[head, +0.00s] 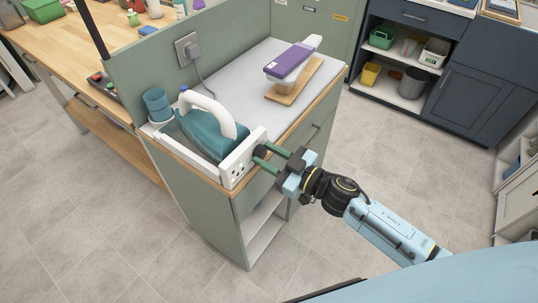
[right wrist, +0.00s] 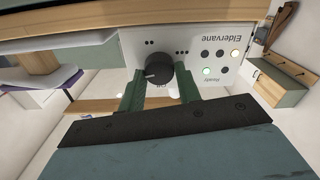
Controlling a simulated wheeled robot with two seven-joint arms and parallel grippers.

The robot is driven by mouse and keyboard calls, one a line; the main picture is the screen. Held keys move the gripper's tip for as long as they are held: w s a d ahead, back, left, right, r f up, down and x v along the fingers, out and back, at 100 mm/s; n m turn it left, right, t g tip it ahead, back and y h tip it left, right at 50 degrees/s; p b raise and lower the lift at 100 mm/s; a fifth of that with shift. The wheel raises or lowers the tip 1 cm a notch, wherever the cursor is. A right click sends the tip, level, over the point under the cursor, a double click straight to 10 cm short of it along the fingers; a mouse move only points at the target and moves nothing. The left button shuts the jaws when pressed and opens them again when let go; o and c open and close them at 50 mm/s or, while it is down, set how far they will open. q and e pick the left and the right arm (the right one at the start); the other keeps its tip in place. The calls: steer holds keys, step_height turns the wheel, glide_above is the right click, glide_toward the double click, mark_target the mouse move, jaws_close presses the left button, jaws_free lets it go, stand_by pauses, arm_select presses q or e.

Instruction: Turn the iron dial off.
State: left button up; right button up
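The teal and white iron (head: 208,130) rests at the front end of the counter, beside a white control panel (head: 238,163). The black iron dial (right wrist: 155,66) sticks out of this panel; its white mark points left in the right wrist view. An "Off" label beneath it is partly hidden. My right gripper (head: 262,153) is at the dial with its two green fingers apart. In the right wrist view the fingers (right wrist: 159,72) lie on either side of the dial; whether they touch it is unclear. My left gripper is out of view.
A blue cup (head: 157,104) stands left of the iron. A green partition (head: 150,65) with a socket borders the left side. The floor right of the counter is clear.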

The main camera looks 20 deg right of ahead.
steer(key=shift+c, duration=0.8)
steer(key=shift+n, duration=0.3)
steer(key=n, duration=0.7)
steer(key=shift+a, duration=0.1)
steer(key=n, duration=0.4)
steer(key=shift+s+f, duration=0.1)
steer(key=shift+n+b, duration=0.6)
steer(key=shift+n, duration=1.6)
